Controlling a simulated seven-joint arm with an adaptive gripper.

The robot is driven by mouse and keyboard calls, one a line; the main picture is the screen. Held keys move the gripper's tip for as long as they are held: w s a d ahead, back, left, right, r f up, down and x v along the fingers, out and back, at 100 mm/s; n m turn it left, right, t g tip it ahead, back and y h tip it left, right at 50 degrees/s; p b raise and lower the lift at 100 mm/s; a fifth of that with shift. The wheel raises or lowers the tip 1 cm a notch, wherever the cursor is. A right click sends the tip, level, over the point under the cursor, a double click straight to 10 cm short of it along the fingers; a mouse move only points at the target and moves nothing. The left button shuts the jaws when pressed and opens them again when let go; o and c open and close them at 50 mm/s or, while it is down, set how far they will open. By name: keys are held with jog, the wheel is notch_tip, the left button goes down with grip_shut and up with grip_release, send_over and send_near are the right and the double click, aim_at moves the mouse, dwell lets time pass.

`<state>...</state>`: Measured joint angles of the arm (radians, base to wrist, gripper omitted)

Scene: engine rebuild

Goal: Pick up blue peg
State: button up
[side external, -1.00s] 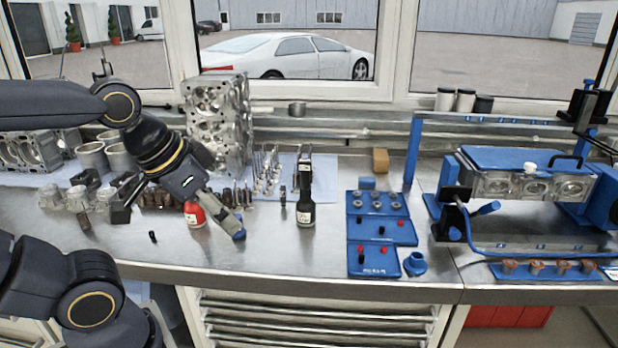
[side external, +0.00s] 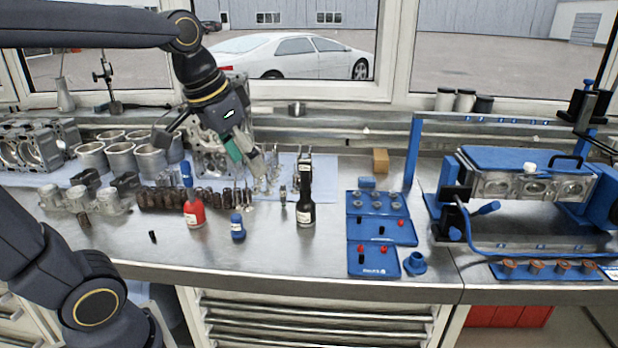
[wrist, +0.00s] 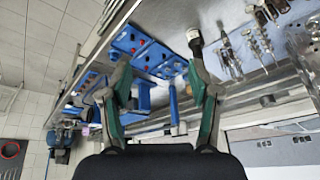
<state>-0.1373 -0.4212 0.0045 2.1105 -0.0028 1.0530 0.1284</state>
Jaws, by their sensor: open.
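A short blue cylinder (side external: 238,227), the most peg-like blue thing in view, stands on the metal bench to the right of a red bottle (side external: 194,213). I cannot tell for sure that it is the blue peg. My gripper (side external: 253,163) is raised above and behind it, near the upright engine part. In the wrist view my gripper (wrist: 164,88) shows two green-and-grey fingers spread wide, with nothing held between them. I cannot make out the blue cylinder in the wrist view.
A dark bottle (side external: 305,198) stands right of the cylinder. Blue trays (side external: 372,262) with red and black pegs lie further right; they also show in the wrist view (wrist: 167,62). A blue cup (side external: 415,264) sits beside them. The front bench is mostly clear.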

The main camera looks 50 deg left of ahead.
jog(key=w+a+f+n+g, duration=0.2)
jog(key=w+a, duration=0.4)
jog(key=a, duration=0.2)
jog(key=n+g, duration=0.3)
send_over(236, 215)
notch_tip(236, 215, down, 10)
jog(key=shift+h, duration=0.3)
jog(key=f, duration=1.1)
jog(key=shift+w+d, duration=0.35)
jog(key=shift+d, duration=0.05)
jog(key=f, duration=0.5)
jog(key=shift+s+a+f, duration=0.25)
jog(key=shift+s+f, duration=0.1)
jog(key=shift+s, duration=0.05)
grip_shut()
jog(key=shift+r, duration=0.1)
